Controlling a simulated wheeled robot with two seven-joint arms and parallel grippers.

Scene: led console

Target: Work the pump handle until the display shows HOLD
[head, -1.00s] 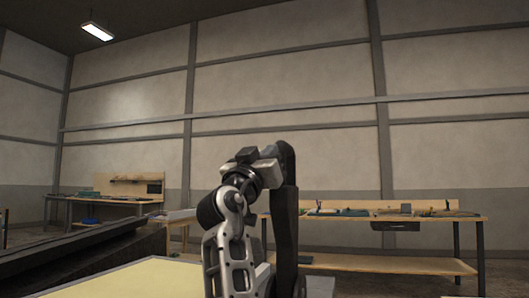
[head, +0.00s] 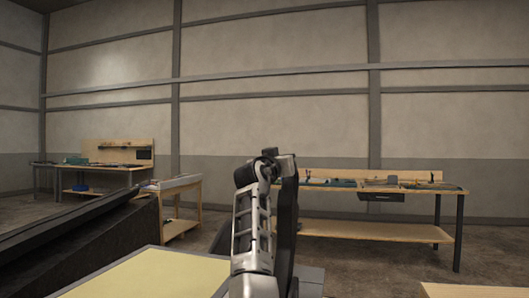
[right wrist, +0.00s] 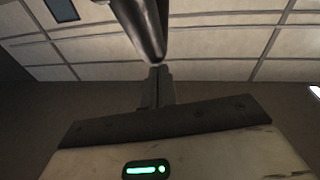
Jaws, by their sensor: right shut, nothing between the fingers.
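My right gripper (right wrist: 157,88) shows in the right wrist view with its dark fingers together and nothing between them. A dark rounded part (right wrist: 140,25) hangs down from the top of that view, close to the fingertips; I cannot tell whether it is the pump handle. In the head view an arm of mine rises upright in the middle, and its gripper cannot be made out. I cannot make out the pump handle or the display in the head view. My left gripper is not in view.
A pale yellow surface (head: 150,275) lies at the lower left, beside a dark sloped slab (head: 80,235). Workbenches stand behind at the left (head: 110,167) and right (head: 380,228), with a small wooden table (head: 167,228) between them. A wooden top (head: 475,291) shows at the lower right.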

